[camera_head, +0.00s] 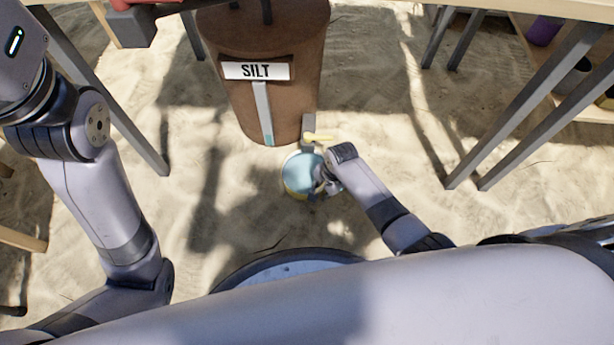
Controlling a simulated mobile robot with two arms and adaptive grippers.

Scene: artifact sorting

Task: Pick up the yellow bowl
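A round thing with a pale blue top and a yellow side (290,187), which looks like the yellow bowl, is below the middle of the head view, just in front of the brown barrel. My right gripper (322,186) is at its right edge and overlaps it in the picture. The fingers are small and partly hidden by the wrist, so I cannot tell whether they are closed on its rim. My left arm rises along the left side, and its gripper is not in view.
The brown barrel labelled SILT (290,100) stands close behind the bowl. A small yellow object (318,137) is at the barrel's lower right edge. Grey table legs (535,105) stand at the right, beside a shelf with pots. Open sand lies around the bowl.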

